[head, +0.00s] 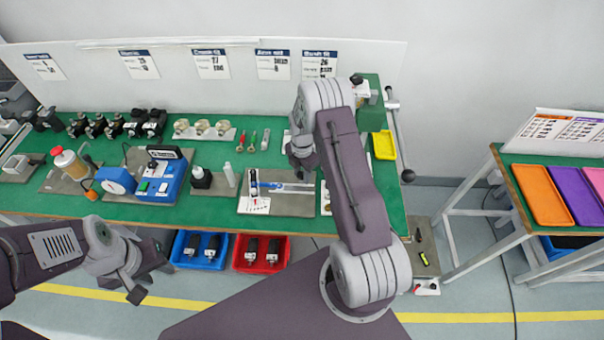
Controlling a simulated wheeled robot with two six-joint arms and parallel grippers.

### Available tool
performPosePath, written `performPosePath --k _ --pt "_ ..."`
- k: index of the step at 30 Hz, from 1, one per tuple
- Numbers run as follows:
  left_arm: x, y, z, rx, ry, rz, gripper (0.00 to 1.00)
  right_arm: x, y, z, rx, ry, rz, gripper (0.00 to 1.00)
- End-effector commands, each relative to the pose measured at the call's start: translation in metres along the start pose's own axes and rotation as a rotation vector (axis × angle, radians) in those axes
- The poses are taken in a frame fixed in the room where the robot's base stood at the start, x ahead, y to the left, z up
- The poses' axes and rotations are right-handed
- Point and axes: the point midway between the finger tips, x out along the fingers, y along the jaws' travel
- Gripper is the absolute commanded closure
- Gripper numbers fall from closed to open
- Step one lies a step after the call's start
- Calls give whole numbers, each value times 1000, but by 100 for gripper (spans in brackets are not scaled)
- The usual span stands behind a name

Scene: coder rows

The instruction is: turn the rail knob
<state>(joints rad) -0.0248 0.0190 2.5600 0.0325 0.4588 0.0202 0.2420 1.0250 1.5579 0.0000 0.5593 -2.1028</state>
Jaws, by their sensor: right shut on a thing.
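A grey plate (290,207) on the green bench carries a silver rail fixture (288,187) with a blue upright part at its left end. My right arm reaches over the bench, and my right gripper (301,166) points down at the fixture's right end. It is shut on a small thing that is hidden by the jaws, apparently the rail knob. I cannot make out the knob itself. My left gripper (137,293) hangs empty in front of the bench at lower left, away from the fixture. Its jaws are too small and dark to tell open from shut.
A blue bin (200,265) and a red bin (260,268) sit below. A yellow tray (384,146) lies right of my arm.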

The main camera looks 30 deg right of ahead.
Motion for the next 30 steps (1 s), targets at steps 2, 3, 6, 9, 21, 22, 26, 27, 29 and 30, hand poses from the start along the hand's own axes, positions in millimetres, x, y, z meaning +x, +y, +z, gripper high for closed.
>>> performPosePath --k 2,3,6,9,21,22,26,27,29,30 --pt "0 0 0 0 0 0 64 -1 1 1 -6 -2 3 100" --pt "0 0 0 0 0 0 64 -1 1 1 -8 -3 3 100" --pt "0 0 0 0 0 0 64 -1 1 1 -13 -3 3 100" --pt "0 0 0 0 0 0 64 -1 1 1 -18 -3 3 100" --pt "0 0 0 0 0 0 64 -1 1 1 -31 -3 4 100" --pt "0 0 0 0 0 0 64 -1 1 1 -32 -3 4 100" --pt "0 0 0 0 0 0 64 -1 1 1 -35 -3 4 100" --pt "0 0 0 0 0 0 64 -1 1 1 -36 -3 4 100" --pt "0 0 0 0 0 0 64 -1 1 1 -37 -3 4 100" --pt "0 0 0 0 0 0 64 -1 1 1 -38 -3 4 100"
